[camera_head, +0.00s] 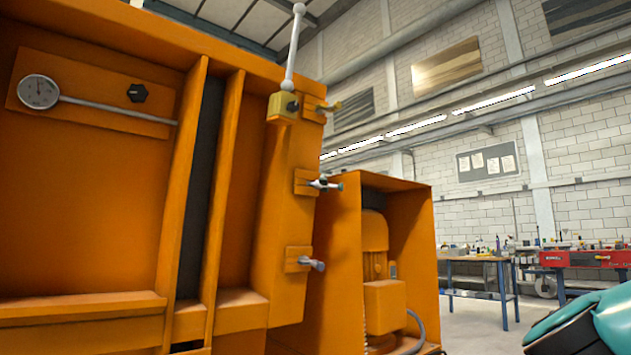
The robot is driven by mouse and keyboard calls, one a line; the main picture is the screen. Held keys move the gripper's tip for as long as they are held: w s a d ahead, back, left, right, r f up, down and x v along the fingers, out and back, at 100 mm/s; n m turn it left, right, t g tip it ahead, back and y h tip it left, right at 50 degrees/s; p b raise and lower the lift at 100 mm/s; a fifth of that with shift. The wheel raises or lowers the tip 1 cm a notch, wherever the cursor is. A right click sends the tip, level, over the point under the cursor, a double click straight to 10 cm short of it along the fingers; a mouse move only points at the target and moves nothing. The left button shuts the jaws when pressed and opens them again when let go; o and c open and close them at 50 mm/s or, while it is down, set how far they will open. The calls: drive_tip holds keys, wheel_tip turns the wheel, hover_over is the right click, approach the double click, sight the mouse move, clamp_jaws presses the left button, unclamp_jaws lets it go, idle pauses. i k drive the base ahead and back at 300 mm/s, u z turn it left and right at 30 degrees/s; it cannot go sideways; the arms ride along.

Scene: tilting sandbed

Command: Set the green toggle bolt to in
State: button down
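Three small toggle bolts sit one above another on the right edge of the orange machine's front. The top bolt (329,107) has a yellowish handle pointing right. The middle bolt (326,184) looks grey and dark, on an orange block. The bottom bolt (312,264) has a blue-grey knob and also sits on an orange block. None of them looks clearly green from here, and I cannot tell which are in or out. A teal and black part of my arm shows at the lower right; my gripper's fingers are not in view.
A lever with a white ball (299,9) rises from a yellow block above the bolts. A dial gauge (39,92) and a black knob (137,92) are at the upper left. An orange motor housing (384,302) stands to the right. Open floor and benches lie beyond.

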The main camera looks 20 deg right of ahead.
sight(340, 187)
drive_tip(key=u, duration=0.2)
drive_tip(key=i, duration=0.95)
drive_tip(key=z, duration=0.6)
